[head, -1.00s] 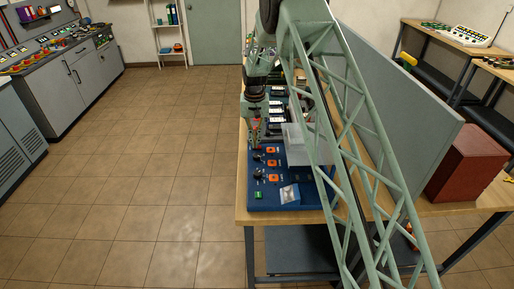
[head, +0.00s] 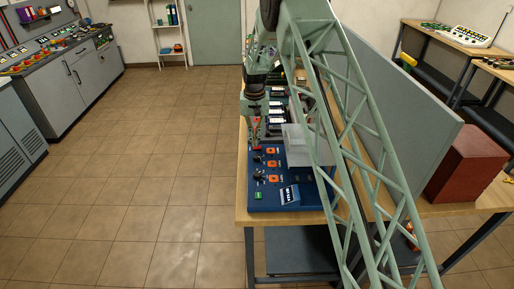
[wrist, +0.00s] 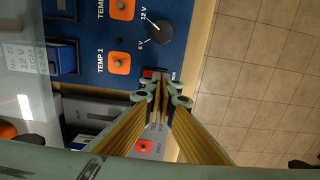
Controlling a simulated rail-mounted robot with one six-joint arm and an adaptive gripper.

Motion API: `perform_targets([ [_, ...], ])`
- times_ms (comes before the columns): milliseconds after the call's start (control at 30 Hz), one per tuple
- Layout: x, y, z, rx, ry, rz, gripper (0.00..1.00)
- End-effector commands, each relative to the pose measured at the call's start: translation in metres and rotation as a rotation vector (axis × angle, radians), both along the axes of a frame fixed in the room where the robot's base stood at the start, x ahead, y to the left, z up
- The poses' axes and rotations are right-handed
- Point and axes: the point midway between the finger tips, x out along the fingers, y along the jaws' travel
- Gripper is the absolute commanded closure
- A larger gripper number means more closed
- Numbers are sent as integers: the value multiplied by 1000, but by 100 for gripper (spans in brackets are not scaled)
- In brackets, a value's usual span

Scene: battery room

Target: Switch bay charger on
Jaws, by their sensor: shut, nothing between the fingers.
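The blue charger panel (head: 270,203) lies on the wooden bench in the head view, with black knobs and orange buttons. In the wrist view the panel (wrist: 90,70) shows a 6 V/12 V knob (wrist: 160,32) and an orange TEMP 1 button (wrist: 119,63). A red switch (wrist: 148,73) sits at its edge, partly hidden by my fingertips. My gripper (wrist: 161,93) is shut and empty, its tips right by that switch; contact cannot be told. In the head view my gripper (head: 257,143) is over the panel's far end.
A clear cover (head: 302,145) stands on the panel's right side. Dark units with pale labels (head: 276,106) line the bench beyond. A grey partition (head: 400,110) and a red-brown box (head: 468,162) are to the right. The tiled floor (head: 160,170) is open to the left.

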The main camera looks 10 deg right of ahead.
Motion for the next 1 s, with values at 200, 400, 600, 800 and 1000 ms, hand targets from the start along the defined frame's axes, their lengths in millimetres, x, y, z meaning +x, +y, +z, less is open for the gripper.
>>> perform_targets([
  [200,0,0,11,0,0,0,100],
  [400,0,0,21,0,0,0,100],
  [600,0,0,31,0,-1,0,100],
  [800,0,0,41,0,-1,0,100],
  [1000,0,0,49,0,0,0,100],
])
